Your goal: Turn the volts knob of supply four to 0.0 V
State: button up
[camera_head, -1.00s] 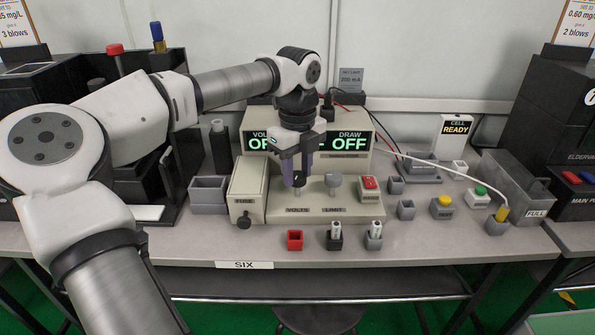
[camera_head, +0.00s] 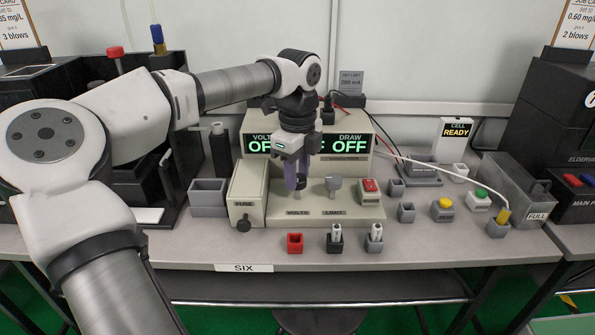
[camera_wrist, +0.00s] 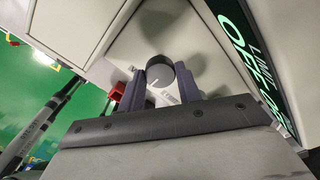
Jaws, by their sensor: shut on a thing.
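The power supply (camera_head: 335,212) is a beige box with a sloped display and a low front panel. My gripper (camera_head: 297,183) points down at the panel, over the VOLTS label (camera_head: 297,213). In the wrist view the dark round volts knob (camera_wrist: 160,67), with a pale pointer line, sits between the two fingers of my gripper (camera_wrist: 161,85), which is shut on it. The arm partly covers the display; OFF (camera_head: 348,146) shows under DRAW, and the VOLTS reading is partly hidden. A plate on the table edge (camera_head: 244,268) reads SIX; no "four" is legible.
The grey limit knob (camera_head: 333,186) stands close to the right of my gripper, then a red button (camera_head: 369,186). The fuse box (camera_head: 246,193) is close on the left. Small holders and a red block (camera_head: 295,243) stand in front. Cables run behind to the right.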

aim_at(298, 177)
jog(key=o, duration=1)
notch_tip(298, 177, up, 14)
jog(key=p, duration=0.2)
